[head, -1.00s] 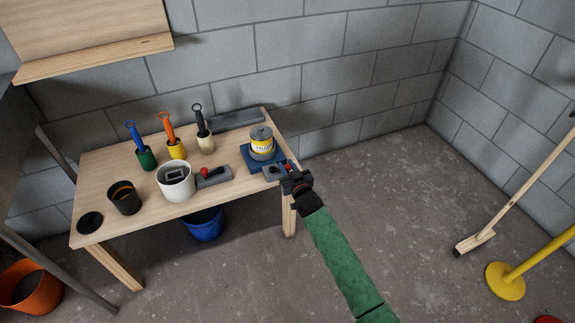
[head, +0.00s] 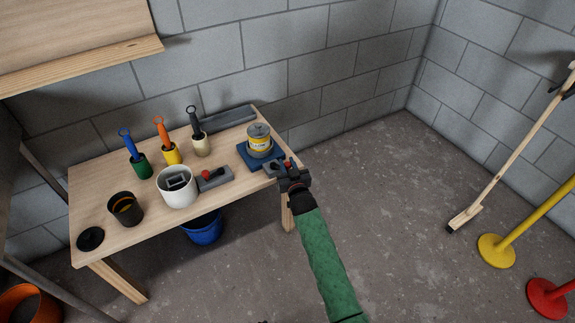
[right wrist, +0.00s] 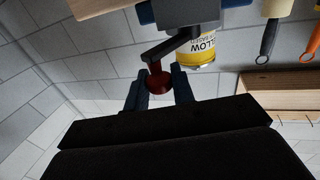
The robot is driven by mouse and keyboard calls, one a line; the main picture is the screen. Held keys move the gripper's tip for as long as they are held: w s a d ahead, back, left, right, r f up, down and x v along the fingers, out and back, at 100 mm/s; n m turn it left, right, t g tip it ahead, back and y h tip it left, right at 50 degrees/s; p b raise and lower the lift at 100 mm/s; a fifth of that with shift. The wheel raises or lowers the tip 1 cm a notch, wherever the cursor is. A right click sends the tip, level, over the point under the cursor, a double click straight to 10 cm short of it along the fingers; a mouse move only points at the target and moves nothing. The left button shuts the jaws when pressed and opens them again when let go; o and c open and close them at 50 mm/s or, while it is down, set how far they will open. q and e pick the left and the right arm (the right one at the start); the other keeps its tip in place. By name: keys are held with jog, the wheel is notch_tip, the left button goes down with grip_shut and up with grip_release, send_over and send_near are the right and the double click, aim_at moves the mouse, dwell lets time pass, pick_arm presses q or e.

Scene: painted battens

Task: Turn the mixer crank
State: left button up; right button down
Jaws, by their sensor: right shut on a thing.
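The mixer's yellow-labelled grey can (head: 259,143) stands on a blue base (head: 250,158) at the table's right end. Next to it is a grey crank housing (head: 270,167) with a red knob (head: 288,164). In the right wrist view the dark crank arm (right wrist: 172,46) runs from the grey housing (right wrist: 190,12) down to the red knob (right wrist: 158,80). My right gripper (head: 289,171) is at the table's right edge, its fingers on either side of the knob, shut on it. My left gripper is not in view.
A second red knob (head: 206,174) sits on a grey block (head: 214,180) beside a white pot (head: 177,198). Three brushes in coloured cups, a black cup (head: 126,209) and a black disc (head: 90,238) are on the table (head: 145,220). A blue bucket (head: 203,230) is underneath.

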jog(key=c, duration=1.3)
grip_release()
jog(key=shift+o, duration=0.2)
jog(key=v, duration=0.7)
jog(key=shift+s, duration=0.35)
jog(key=shift+d, duration=0.1)
jog(key=shift+c, duration=0.2)
